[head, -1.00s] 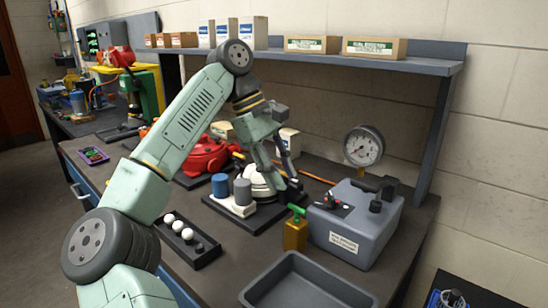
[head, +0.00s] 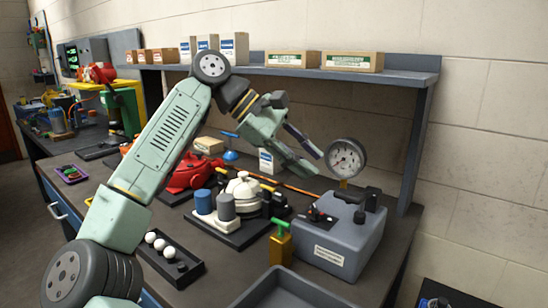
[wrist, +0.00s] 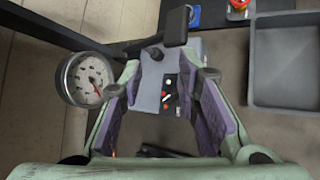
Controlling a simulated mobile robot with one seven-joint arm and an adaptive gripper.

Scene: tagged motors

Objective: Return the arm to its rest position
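My gripper (head: 306,154) is raised above the workbench in the head view, left of the pressure gauge and above the white domed motor (head: 243,189). In the wrist view my gripper (wrist: 172,98) has its two purple-padded fingers spread wide with nothing held between them. The grey box with switches (wrist: 168,83) shows beyond the gap, below the fingers. In the head view the grey box (head: 343,235) stands on the bench, apart from the gripper. A red motor (head: 192,172) sits behind my arm, partly hidden by it.
The gauge (head: 345,158) stands close right of my gripper; it also shows in the wrist view (wrist: 88,80). A shelf (head: 330,74) with boxes runs behind. A tray of white balls (head: 170,255), a yellow bottle (head: 280,247) and a grey bin (head: 285,290) stand in front.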

